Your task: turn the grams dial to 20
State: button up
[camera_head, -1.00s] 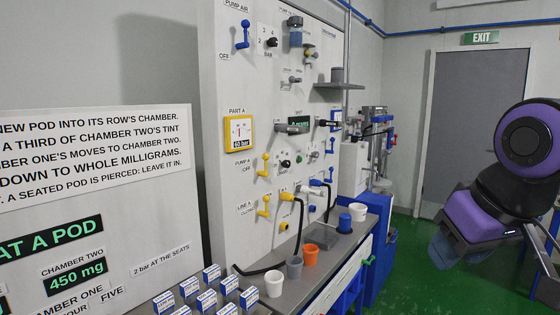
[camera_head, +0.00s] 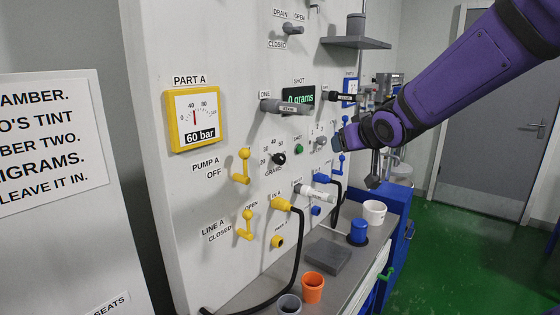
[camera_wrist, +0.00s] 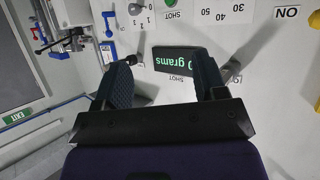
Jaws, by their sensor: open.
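The grams dial (camera_head: 279,158) is a small black knob on the white panel. Printed marks 20, 30, 40 and 50 arc over it; the pointer is too small to read. The shot display (camera_head: 299,97) above it reads 0 grams in green and shows upside down in the wrist view (camera_wrist: 187,61). My gripper (camera_head: 352,150) is open and empty, right of the dial near the panel's right part. In the wrist view my gripper's fingers (camera_wrist: 163,75) stand apart before the panel. There the marks 30, 40 and 50 show at the top; the dial knob is not visible.
A grey lever (camera_head: 286,105) and a black-ended handle (camera_head: 340,97) stick out above the dial. A green button (camera_head: 299,149) is beside it. Yellow valve levers (camera_head: 243,166) are at lower left. Cups, including an orange one (camera_head: 313,287), stand on the bench below.

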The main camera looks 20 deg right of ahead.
jog(key=w+a+f+n+t+y, duration=0.2)
jog(key=w+f+y, duration=0.15)
jog(key=w, duration=0.45)
jog(key=n+y, duration=0.2)
jog(key=y, duration=0.5)
send_near(283, 160)
jog(key=x, duration=1.1)
jog(key=shift+c, duration=0.2)
jog(key=c, duration=0.9)
